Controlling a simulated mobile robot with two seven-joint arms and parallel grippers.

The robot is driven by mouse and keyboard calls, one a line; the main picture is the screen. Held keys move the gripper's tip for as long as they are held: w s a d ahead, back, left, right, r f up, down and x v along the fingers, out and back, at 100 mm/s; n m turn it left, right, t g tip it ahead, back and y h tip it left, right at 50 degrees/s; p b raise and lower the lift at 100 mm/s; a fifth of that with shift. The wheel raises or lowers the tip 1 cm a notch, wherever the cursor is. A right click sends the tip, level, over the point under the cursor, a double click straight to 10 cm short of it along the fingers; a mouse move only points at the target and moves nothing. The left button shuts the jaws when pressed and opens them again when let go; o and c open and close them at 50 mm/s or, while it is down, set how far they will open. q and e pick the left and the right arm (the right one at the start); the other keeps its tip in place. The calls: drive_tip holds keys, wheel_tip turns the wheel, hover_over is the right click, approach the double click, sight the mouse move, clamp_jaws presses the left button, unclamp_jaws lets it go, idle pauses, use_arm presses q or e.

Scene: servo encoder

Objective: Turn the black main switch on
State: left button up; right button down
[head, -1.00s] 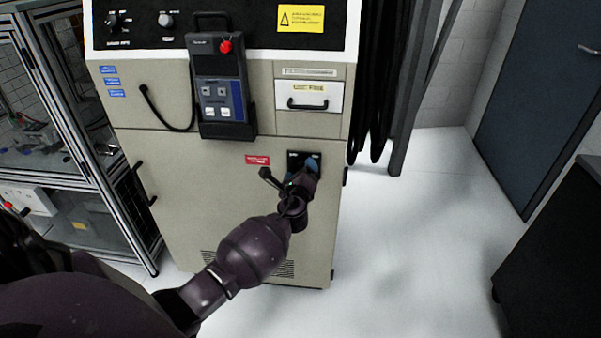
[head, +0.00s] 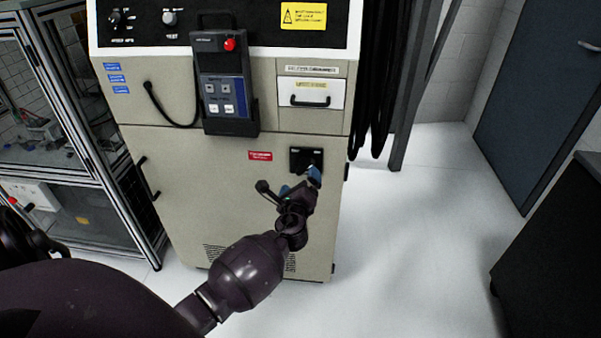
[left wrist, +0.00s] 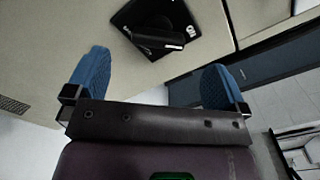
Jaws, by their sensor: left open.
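The black main switch (head: 304,158) is on a black plate on the beige cabinet front, right of a small red label. The left wrist view shows its dark bar-shaped handle (left wrist: 150,38) with a white mark near one end, lying across the plate. White lettering on the plate is too blurred to read. My left gripper (head: 299,183) is open, with blue fingertips just below and in front of the switch. In the left wrist view the gripper (left wrist: 158,78) has nothing between its fingers; the switch lies beyond them. My right gripper is not in view.
A hand-held control panel (head: 222,85) with a red button hangs on the cabinet, its cable looping left. A drawer (head: 310,92) with a black handle is above the switch. Black cables (head: 382,90) hang at the right side. The floor (head: 410,240) to the right is clear.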

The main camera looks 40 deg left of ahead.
use_arm(q)
drive_tip(key=shift+v, duration=1.95)
